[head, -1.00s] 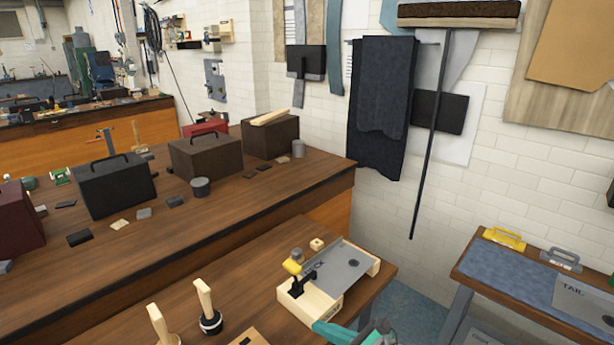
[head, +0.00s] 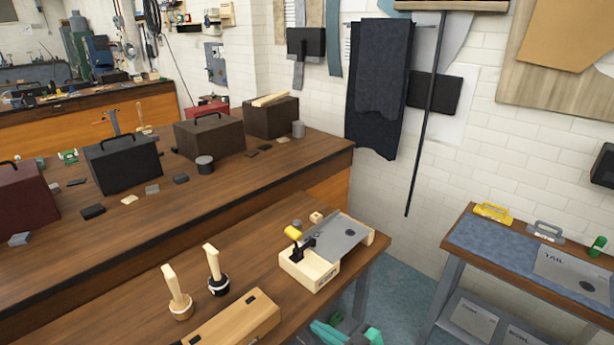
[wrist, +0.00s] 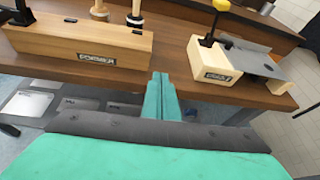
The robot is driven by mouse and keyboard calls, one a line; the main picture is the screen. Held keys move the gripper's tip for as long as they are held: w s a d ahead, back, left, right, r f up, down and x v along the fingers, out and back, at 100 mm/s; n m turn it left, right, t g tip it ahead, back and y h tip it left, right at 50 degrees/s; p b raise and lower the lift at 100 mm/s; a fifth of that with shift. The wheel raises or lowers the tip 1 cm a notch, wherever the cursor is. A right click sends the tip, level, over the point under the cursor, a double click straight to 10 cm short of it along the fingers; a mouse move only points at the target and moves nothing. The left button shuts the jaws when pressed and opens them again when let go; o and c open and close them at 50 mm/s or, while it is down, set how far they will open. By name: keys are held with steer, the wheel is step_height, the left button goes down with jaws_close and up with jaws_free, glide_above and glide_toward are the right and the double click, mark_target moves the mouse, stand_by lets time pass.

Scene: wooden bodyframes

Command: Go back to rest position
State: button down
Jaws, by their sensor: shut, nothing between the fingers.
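My gripper (wrist: 160,88) shows in the wrist view as two teal fingers pressed together with nothing between them. It is in front of the near edge of the wooden bench, in the gap between a long wooden block marked FORMER (wrist: 85,42) and a wooden fixture with a grey plate (wrist: 255,60). It touches neither. In the head view only teal parts of my arm (head: 345,332) show at the bottom edge, and the fingers cannot be made out there.
The near bench (head: 235,270) also carries two wooden-handled tools (head: 176,292). A side table (head: 487,255) with a blue mat stands at right. A longer bench (head: 235,190) with several toolboxes lies behind. Blue-grey floor (head: 410,270) is free between the near bench and the side table.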

steer(key=s+f+n+t+h, duration=0.2)
steer(key=s+f+n+h, duration=0.5)
steer(key=s+f, duration=0.7)
steer(key=s+r+n+t+h, duration=0.1)
steer(key=s+r+n+h, duration=0.1)
steer(key=s+n, duration=1.1)
steer(key=s+a+r+n+t, duration=0.2)
steer(key=s+a+r+n, duration=0.1)
steer(key=s+r+n, duration=0.3)
steer(key=s+r, duration=0.2)
steer(key=s, duration=0.2)
steer(key=shift+s+a+n, duration=0.25)
steer(key=shift+a+n, duration=0.15)
